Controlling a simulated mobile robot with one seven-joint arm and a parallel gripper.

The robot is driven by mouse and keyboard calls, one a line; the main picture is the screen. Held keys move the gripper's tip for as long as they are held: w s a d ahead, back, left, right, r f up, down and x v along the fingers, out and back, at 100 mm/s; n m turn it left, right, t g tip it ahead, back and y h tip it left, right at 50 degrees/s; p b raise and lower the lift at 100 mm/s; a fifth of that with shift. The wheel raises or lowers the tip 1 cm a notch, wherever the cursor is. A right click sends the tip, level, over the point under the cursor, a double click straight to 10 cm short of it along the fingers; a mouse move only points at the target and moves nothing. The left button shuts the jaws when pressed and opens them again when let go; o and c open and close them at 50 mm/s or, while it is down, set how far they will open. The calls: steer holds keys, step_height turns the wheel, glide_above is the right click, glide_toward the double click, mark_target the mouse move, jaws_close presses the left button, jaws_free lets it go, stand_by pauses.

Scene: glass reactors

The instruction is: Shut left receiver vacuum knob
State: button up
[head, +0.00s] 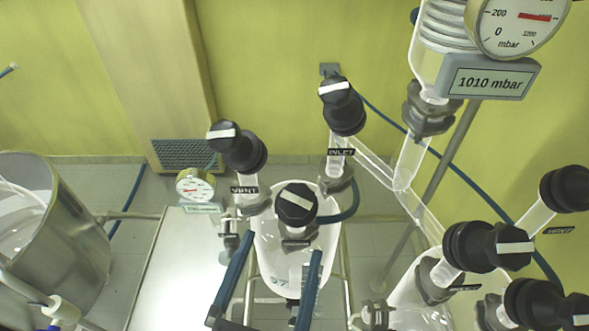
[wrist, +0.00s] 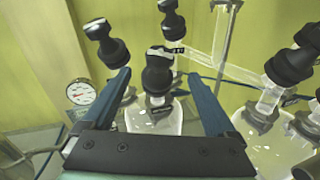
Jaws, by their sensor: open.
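The left receiver (head: 290,262) is a clear glass vessel with three black knobs on top. Its front middle knob (head: 297,205), with a white bar slanted across its top, has a small dark label too small to read; I take it as the vacuum knob. The vent knob (head: 236,145) is behind it to the left, and the inlet knob (head: 342,105) behind to the right. My gripper (head: 283,243) is open, its two blue fingers reaching up below the front knob. In the wrist view the front knob (wrist: 158,72) shows between the fingertips, with gaps on both sides.
A small round gauge (head: 195,185) stands left of the receiver. Another receiver with several black knobs (head: 488,247) is close on the right. A large gauge (head: 518,22) reading 1010 mbar hangs upper right. A metal vessel (head: 50,235) stands far left.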

mark_target(302, 186)
steer(key=p+x, duration=0.3)
steer(key=x, duration=0.8)
steer(key=shift+w+d+r, duration=0.1)
steer(key=shift+w+r, duration=0.1)
steer(key=shift+w, duration=0.15)
steer(key=shift+w+f, duration=0.15)
steer(key=shift+w, duration=0.2)
steer(key=c, duration=1.4)
steer(key=shift+d+h, duration=0.1)
steer(key=shift+h, duration=0.2)
